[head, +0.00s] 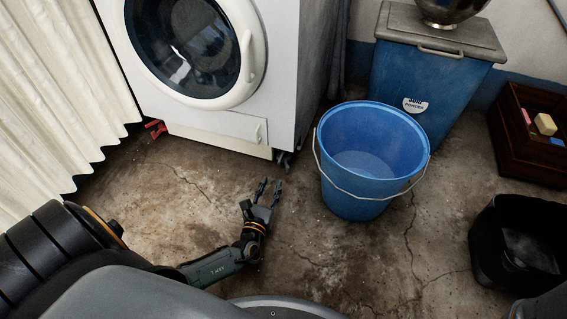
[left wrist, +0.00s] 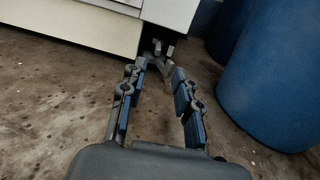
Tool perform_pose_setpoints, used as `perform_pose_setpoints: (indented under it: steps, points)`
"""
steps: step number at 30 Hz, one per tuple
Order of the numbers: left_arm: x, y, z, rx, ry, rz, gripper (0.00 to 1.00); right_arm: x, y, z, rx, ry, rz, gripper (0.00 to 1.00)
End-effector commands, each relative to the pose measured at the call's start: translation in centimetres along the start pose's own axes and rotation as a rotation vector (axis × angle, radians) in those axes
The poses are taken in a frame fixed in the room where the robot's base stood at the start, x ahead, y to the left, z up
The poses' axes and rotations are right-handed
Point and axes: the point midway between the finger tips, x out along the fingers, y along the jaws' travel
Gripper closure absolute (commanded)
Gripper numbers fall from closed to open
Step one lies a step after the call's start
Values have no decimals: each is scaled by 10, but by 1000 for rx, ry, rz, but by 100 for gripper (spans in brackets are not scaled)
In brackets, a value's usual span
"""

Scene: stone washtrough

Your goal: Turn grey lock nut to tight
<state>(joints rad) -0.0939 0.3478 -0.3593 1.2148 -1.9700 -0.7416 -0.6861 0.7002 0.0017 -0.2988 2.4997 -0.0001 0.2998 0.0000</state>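A small grey winged part, which looks like the lock nut (left wrist: 160,48), sits low under the front corner of the white washing machine (head: 218,75). In the head view that corner foot (head: 284,159) is small and dark, and the nut's turn position cannot be read. My left gripper (head: 270,184) is low over the floor, in front of that corner, pointing at it. In the left wrist view its two fingers (left wrist: 158,78) are spread, with nothing held between them. The nut shows just beyond the fingertips, apparently not gripped. My right gripper is not in view.
A blue bucket (head: 341,190) with a wire handle stands right of the gripper. Behind it is a blue lidded bin (head: 410,75). A red part (head: 155,128) shows at the machine's left foot. A black bucket (head: 490,245) and wooden crate (head: 515,145) stand right. Cracked floor is clear around the gripper.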

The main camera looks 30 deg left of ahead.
Motion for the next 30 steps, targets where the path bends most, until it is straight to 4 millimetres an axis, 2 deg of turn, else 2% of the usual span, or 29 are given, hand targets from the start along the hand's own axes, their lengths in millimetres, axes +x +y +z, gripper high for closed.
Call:
perform_pose_setpoints:
  steps: [1, 9, 15, 21, 29, 30]
  points:
    - [12, 0, -4, -2, -5, 3, 68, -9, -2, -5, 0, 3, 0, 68]
    - [70, 0, -4, -2, -4, 3, 68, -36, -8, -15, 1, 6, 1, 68]
    - [100, 0, -3, -2, -2, 2, 68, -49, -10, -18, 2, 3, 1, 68]
    - [112, 0, -1, -1, 0, 1, 68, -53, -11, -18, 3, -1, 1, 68]
    - [113, 0, 0, -1, 1, 0, 68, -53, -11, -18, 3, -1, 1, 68]
    - [113, 0, 0, -1, 1, 0, 74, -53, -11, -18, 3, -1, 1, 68]
